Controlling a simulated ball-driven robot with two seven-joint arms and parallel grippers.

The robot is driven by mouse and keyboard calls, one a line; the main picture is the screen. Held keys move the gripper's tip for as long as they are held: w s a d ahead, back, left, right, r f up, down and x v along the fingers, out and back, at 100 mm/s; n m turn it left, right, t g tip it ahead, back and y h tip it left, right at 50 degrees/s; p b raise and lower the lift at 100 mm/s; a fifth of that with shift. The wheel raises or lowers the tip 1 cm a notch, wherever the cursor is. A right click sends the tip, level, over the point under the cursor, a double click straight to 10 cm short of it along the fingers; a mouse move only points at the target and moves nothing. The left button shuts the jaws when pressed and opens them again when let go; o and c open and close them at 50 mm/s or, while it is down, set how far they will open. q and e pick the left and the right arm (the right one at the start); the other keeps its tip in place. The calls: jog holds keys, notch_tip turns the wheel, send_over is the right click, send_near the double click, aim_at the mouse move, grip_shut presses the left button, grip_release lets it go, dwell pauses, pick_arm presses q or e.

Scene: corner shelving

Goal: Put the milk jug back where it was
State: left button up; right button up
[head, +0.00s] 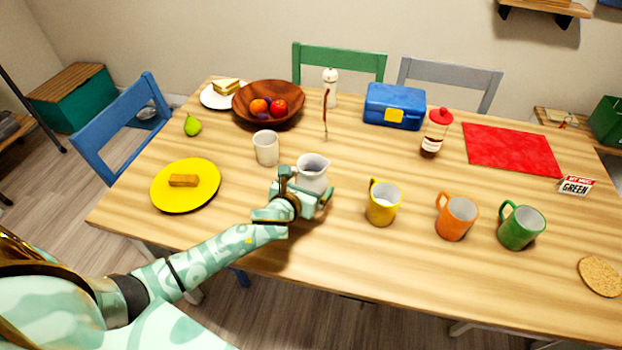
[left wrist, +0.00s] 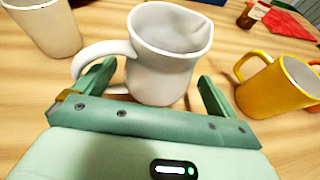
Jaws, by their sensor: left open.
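The white milk jug (head: 313,172) stands upright on the wooden table, between a white cup and a yellow mug. It also shows in the left wrist view (left wrist: 166,60), with its handle to the left and its spout to the right. My left gripper (head: 300,190) is at the near side of the jug. In the left wrist view its two green fingers (left wrist: 155,85) are open, one on each side of the jug's lower body, the left one by the handle. Whether they touch the jug cannot be told. My right gripper is not in view.
A white cup (head: 266,147) stands left of the jug. A yellow mug (head: 382,205), an orange mug (head: 455,218) and a green mug (head: 520,227) stand to the right. A yellow plate (head: 205,202) lies left. Bare table lies between jug and lunchbox (head: 394,106).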

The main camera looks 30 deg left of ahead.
pick_arm(q)
jog(key=p+v, duration=0.2)
jog(key=v, duration=0.7)
jog(key=shift+s+p, duration=0.2)
jog(key=shift+p, duration=0.1)
